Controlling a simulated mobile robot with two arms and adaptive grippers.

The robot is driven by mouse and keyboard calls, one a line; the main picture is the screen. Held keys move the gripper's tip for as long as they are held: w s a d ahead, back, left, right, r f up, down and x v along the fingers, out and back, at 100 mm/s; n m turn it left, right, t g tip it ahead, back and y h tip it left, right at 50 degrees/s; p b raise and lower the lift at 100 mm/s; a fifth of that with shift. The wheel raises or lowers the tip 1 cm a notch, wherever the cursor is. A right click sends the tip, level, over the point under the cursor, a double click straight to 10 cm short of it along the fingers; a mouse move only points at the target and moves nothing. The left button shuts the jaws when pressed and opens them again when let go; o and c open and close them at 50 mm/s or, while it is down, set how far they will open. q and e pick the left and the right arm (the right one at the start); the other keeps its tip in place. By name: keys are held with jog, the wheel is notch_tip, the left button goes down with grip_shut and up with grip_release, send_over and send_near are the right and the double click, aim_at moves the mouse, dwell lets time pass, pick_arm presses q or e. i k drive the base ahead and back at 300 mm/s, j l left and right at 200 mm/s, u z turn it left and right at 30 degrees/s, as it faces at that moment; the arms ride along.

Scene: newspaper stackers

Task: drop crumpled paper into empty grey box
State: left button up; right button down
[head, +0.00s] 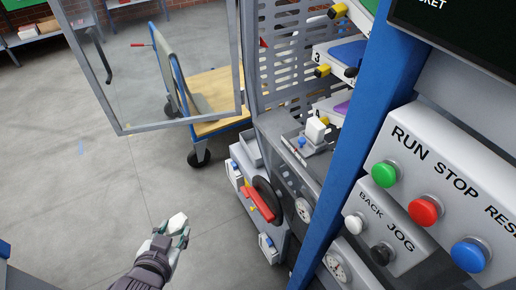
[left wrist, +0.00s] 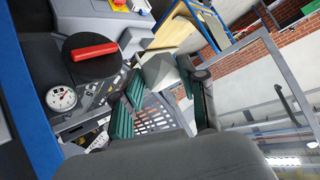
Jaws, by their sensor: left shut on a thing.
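My left gripper (head: 176,234) is over the bare floor at the lower middle of the head view. It is shut on a pale crumpled paper (head: 178,222). In the left wrist view the crumpled paper (left wrist: 160,71) shows as a whitish-grey lump between the ends of the green finger pads (left wrist: 160,95). I cannot make out an empty grey box with certainty in either view. My right gripper is not in view.
A grey machine with a red-handled wheel (head: 260,200) and a button panel (head: 430,200) stands at the right. An open framed door (head: 130,128) is ahead. A wooden-decked cart (head: 215,90) stands behind it. The grey floor (head: 80,200) at left is clear.

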aim_at(257, 150)
jog(key=i+j+u, duration=0.25)
jog(key=j+u, duration=0.15)
jog(key=i+j+u, duration=0.65)
jog(key=u, duration=0.15)
jog(key=i+j, duration=0.1)
jog(key=i, duration=0.3)
jog(key=i+j, duration=0.1)
jog(key=i, duration=0.25)
jog(key=i+z, duration=0.1)
jog(key=z, duration=0.3)
jog(key=i+j+z, duration=0.1)
jog(key=z, duration=0.3)
jog(key=i+j+z, duration=0.1)
jog(key=z, duration=0.3)
jog(key=i+j+z, duration=0.1)
jog(key=z, duration=0.3)
jog(key=i+j+z, duration=0.1)
jog(key=z, duration=0.35)
jog(key=i+j+z, duration=0.1)
jog(key=z, duration=0.3)
jog(key=j+z, duration=0.3)
jog(key=z, duration=0.15)
jog(key=j+z, duration=0.25)
jog(key=z, duration=0.2)
jog(key=j+z, duration=0.2)
jog(key=z, duration=0.2)
